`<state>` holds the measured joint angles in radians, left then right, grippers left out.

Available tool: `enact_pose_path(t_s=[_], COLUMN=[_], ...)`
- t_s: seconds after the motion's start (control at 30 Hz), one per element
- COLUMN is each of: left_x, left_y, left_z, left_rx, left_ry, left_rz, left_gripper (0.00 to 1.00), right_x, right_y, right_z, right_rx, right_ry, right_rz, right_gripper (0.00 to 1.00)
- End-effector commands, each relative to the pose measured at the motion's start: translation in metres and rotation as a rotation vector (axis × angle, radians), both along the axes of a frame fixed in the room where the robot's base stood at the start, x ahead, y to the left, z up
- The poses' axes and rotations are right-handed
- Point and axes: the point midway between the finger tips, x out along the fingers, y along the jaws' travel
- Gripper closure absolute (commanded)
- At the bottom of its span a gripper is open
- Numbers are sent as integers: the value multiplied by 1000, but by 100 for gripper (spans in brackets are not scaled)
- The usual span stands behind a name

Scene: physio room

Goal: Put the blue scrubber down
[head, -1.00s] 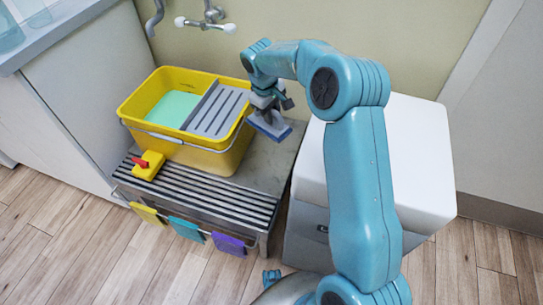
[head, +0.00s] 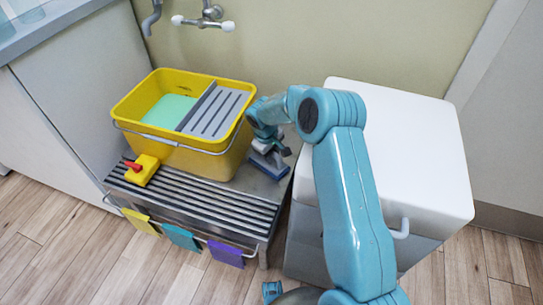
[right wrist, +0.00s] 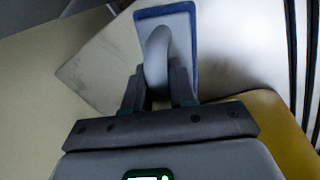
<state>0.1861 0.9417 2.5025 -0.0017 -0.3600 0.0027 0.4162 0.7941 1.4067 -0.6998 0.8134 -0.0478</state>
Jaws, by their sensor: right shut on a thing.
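The blue scrubber (head: 270,166) is a flat pad with a blue edge, a grey-white back and a raised handle. My right gripper (head: 270,146) is shut on its handle, just right of the yellow bucket. The right wrist view shows the scrubber (right wrist: 182,22) ahead of my right gripper (right wrist: 160,88), with the handle between the fingers. The pad is at or very close to the bare metal top of the low bench (head: 246,184); I cannot tell if it touches. My left gripper is not in view.
The yellow bucket (head: 190,152) holds green liquid (head: 168,110) and a grey slotted wringer (head: 217,111). A yellow tool with a red part (head: 142,170) lies on the bench slats. A white-topped cabinet (head: 425,150) stands close on the right. Coloured cloths (head: 182,237) hang in front.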

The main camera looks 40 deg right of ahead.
Motion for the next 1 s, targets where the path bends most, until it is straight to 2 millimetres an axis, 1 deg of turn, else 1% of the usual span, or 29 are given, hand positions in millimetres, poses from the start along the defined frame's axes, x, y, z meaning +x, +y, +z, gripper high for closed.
enact_pose_path(t_s=[0.17,0.27,0.3,0.37,0.63,0.73,0.77,0.87,1.0], left_x=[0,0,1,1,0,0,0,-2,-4], left_y=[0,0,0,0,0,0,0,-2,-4], left_z=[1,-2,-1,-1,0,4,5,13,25], left_rx=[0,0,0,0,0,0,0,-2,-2], left_ry=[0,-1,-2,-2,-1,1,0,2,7], left_rz=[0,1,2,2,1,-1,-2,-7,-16], left_gripper=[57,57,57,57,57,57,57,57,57], right_x=[0,0,0,0,0,0,0,0,0], right_y=[0,0,0,0,0,1,1,5,12], right_z=[2,-2,-2,-1,-1,7,10,31,64], right_rx=[-1,0,0,0,0,-1,-1,-2,-1], right_ry=[-1,0,0,0,0,0,-1,-3,-2], right_rz=[0,0,0,0,0,0,0,2,0], right_gripper=[100,100,68,49,49,49,49,49,49])
